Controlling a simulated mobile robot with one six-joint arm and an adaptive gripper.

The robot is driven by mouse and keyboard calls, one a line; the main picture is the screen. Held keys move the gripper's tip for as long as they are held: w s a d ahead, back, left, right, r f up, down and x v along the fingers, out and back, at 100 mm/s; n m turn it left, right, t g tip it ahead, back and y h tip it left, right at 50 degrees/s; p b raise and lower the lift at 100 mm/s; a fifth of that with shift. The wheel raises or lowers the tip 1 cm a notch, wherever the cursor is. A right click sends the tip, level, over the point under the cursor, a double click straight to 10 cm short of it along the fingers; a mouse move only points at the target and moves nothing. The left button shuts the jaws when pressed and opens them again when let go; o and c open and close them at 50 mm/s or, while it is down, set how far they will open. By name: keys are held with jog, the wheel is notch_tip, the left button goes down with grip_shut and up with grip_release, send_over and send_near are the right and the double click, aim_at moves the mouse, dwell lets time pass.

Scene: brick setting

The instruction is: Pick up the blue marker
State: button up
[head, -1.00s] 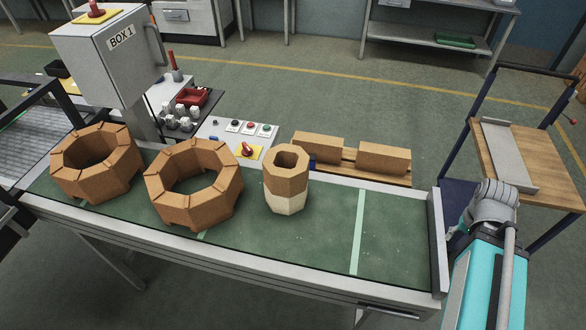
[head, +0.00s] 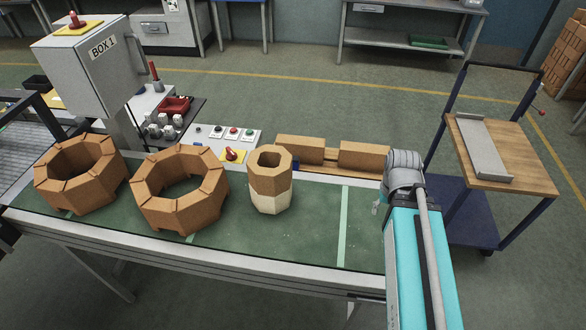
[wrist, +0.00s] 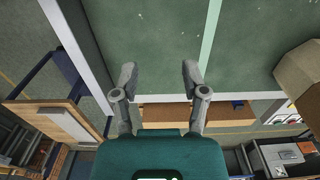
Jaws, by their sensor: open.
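I cannot make out a blue marker clearly in either view. My gripper (wrist: 158,78) shows in the wrist view with its two grey fingers apart and nothing between them. Beyond the fingers lies the bare green surface of the worktable (wrist: 150,42). In the head view my arm stands over the right end of the worktable (head: 310,225), and my fingers are mostly hidden behind it.
Two brick rings (head: 80,172) (head: 180,190) and a brick column with a pale base (head: 270,183) stand on the table. Two long bricks (head: 308,149) (head: 364,157) lie behind. A control panel (head: 222,137) is at the back. A cart (head: 500,165) stands right.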

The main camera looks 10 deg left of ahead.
jog(key=shift+a, duration=0.4)
jog(key=o, duration=0.3)
jog(key=shift+o, duration=0.7)
jog(key=shift+w+a+f, duration=0.1)
jog(key=shift+w, duration=0.1)
jog(key=w+a+f+b, duration=0.4)
jog(key=w+a, duration=0.6)
jog(key=w, duration=0.3)
jog(key=w+a+f+b, duration=0.5)
jog(key=w+a, duration=0.5)
jog(key=w, duration=0.3)
jog(key=w+a+f+b, duration=0.4)
jog(key=w+a, duration=0.6)
jog(key=w, duration=0.4)
jog(key=shift+w+f+b, duration=0.1)
jog(key=shift+f+b, duration=0.3)
jog(key=shift+b, duration=0.15)
jog(key=shift+w+a, duration=0.2)
jog(key=shift+a, duration=0.15)
